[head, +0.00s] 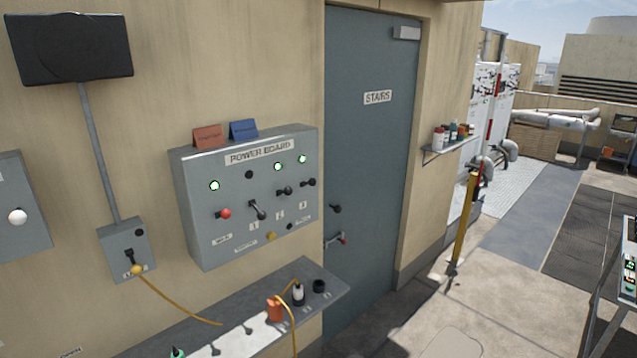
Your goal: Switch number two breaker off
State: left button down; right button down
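The grey power board (190,225) is mounted on the wall left of the door. It has a red-knobbed main switch (224,214) at the left and a row of three black-handled breakers. The number two breaker (284,192) is the middle one, and its handle sticks out roughly sideways. The lamp above it (278,167) glows green. The number one breaker (258,210) has its handle angled down and a dark lamp (249,175) above it. The number three breaker (309,183) has a lit green lamp (302,159). Neither of my grippers is in view.
A shelf (240,335) below the board holds an orange item (275,308) and small dark containers. A yellow cord (175,304) runs from a small switch box (127,250) to it. A grey stairs door (370,130) stands to the right. Open floor lies further right.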

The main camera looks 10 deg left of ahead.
aim_at(288, 191)
jog(key=u, duration=0.3)
jog(key=i, duration=0.95)
jog(key=u, duration=0.8)
